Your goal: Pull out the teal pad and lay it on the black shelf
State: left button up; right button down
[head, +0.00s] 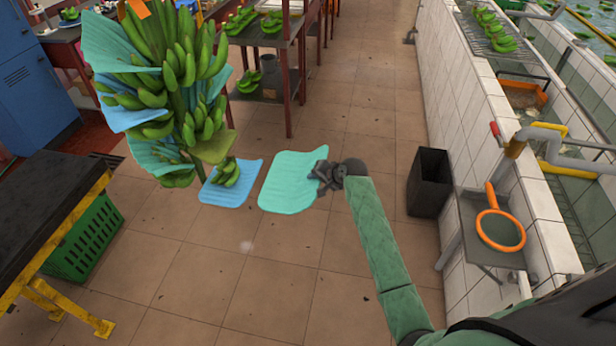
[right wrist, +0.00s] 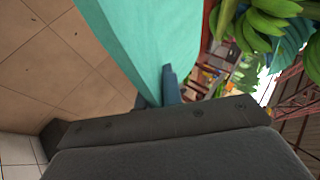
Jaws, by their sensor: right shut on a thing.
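The teal pad (head: 290,182) is a pale green-teal, slightly curved sheet, held out in the air right of the banana bunch (head: 180,75). My right gripper (head: 326,178) is shut on its right edge. In the right wrist view the teal pad (right wrist: 150,35) runs up from the jaws, with bananas beyond it at upper right. In the head view the pad is apart from the hanging bunch. A black shelf top (head: 45,190) on a yellow frame stands at left, with nothing on the part I see. My left gripper is not in view.
Blue pads (head: 125,50) remain among the hanging bananas. A blue pad with bananas (head: 228,182) shows beside the teal pad. A green crate (head: 88,240) is under the black top. A dark bin (head: 428,182) and an orange net (head: 500,230) are at right. The middle floor is clear.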

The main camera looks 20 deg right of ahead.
jog(key=s+d, duration=0.4)
jog(key=d, duration=0.3)
jog(key=shift+s, duration=0.2)
dwell(0.8)
